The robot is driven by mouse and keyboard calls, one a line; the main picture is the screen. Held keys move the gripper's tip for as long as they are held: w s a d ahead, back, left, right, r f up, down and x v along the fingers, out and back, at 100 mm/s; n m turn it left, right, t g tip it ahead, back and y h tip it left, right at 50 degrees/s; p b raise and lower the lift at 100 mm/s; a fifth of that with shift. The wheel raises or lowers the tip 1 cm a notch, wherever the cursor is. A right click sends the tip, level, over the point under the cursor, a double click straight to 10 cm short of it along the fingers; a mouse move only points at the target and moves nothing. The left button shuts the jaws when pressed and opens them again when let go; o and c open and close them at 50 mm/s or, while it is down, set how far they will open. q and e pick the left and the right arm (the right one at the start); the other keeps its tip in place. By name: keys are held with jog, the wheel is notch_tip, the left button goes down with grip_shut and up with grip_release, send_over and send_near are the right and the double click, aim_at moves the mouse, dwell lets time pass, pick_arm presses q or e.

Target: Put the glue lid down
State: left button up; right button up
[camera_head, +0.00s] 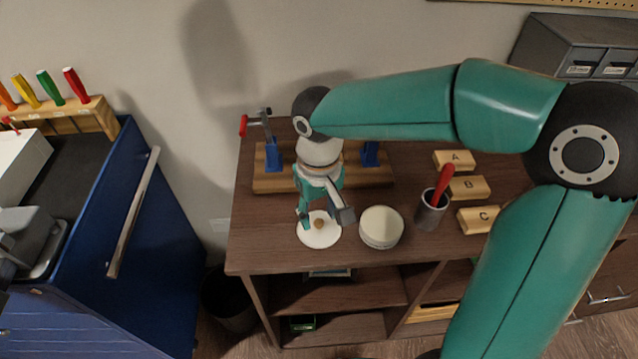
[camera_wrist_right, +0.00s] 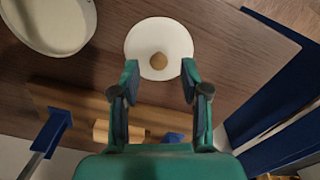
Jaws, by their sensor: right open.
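The glue lid (camera_head: 318,232) is a white disc with a small brown knob, lying on the brown workbench near its front left part. In the right wrist view the lid (camera_wrist_right: 143,35) lies flat with its knob (camera_wrist_right: 159,60) upward. My right gripper (camera_head: 325,216) is above the lid, pointing down. In the wrist view its fingers (camera_wrist_right: 159,78) are spread on either side of the knob with nothing between them. The white glue pot (camera_head: 381,228) stands open just right of the lid, and it also shows in the wrist view (camera_wrist_right: 52,22). My left gripper is not seen.
A wooden fixture with blue clamps (camera_head: 272,157) stands behind the lid. A dark cup (camera_head: 429,213) holding a red-handled tool is right of the pot. Wooden blocks A, B (camera_head: 469,188) and C stand farther right. The bench's front edge (camera_head: 340,265) is close to the lid.

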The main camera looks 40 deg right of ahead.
aim_at(319, 223)
notch_tip(319, 223, up, 9)
jog(key=shift+r+p, duration=0.2)
jog(key=shift+p, duration=0.25)
jog(key=shift+s, duration=0.1)
